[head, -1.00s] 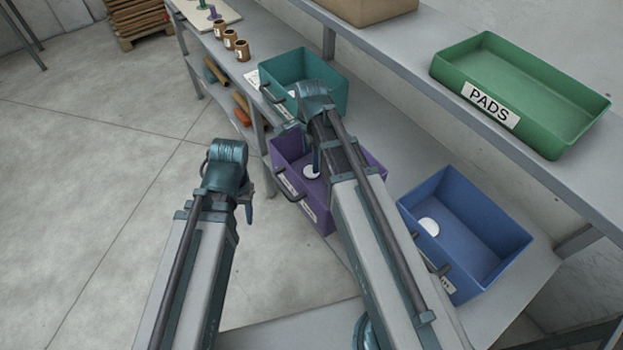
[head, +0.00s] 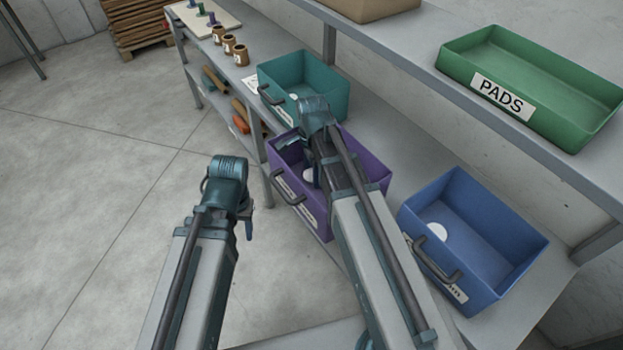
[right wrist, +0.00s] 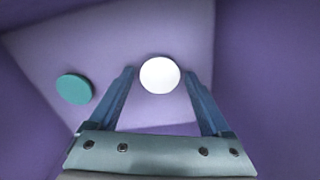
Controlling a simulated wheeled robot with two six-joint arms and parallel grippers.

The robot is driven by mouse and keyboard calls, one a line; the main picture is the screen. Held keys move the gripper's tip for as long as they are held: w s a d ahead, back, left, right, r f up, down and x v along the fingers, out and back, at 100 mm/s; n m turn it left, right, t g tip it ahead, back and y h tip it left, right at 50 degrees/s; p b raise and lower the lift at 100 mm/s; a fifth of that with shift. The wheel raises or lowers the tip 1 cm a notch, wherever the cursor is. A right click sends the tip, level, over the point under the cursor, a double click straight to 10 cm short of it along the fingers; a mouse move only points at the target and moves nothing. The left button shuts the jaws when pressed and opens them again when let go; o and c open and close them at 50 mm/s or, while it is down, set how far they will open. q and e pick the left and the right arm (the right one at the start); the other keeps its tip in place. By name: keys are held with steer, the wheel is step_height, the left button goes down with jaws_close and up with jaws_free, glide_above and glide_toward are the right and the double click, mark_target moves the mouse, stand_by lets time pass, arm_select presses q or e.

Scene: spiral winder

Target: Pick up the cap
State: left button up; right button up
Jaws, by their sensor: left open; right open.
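Two round flat discs lie in the purple bin (head: 372,172): a white one (right wrist: 160,75) and a teal one (right wrist: 74,89). I cannot tell from their looks which is the cap. My right gripper (right wrist: 159,88) is open and reaches down into the purple bin. In the right wrist view the white disc shows between its fingertips and the teal disc left of the left finger; no grip shows. In the head view the white disc (head: 309,176) is partly hidden by my right gripper. My left gripper (head: 247,222) is open and empty over the floor.
A teal bin (head: 330,85) stands behind the purple one and a blue bin (head: 500,255) to its right, each with a white disc. A green bin marked PADS (head: 575,125) sits on the upper shelf (head: 400,50).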

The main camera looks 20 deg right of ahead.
steer(key=shift+c, duration=0.3)
steer(key=c, duration=1.1)
steer(key=shift+c, duration=0.2)
steer(key=shift+r, duration=0.1)
step_height(320, 180, up, 10)
steer(key=p, duration=1)
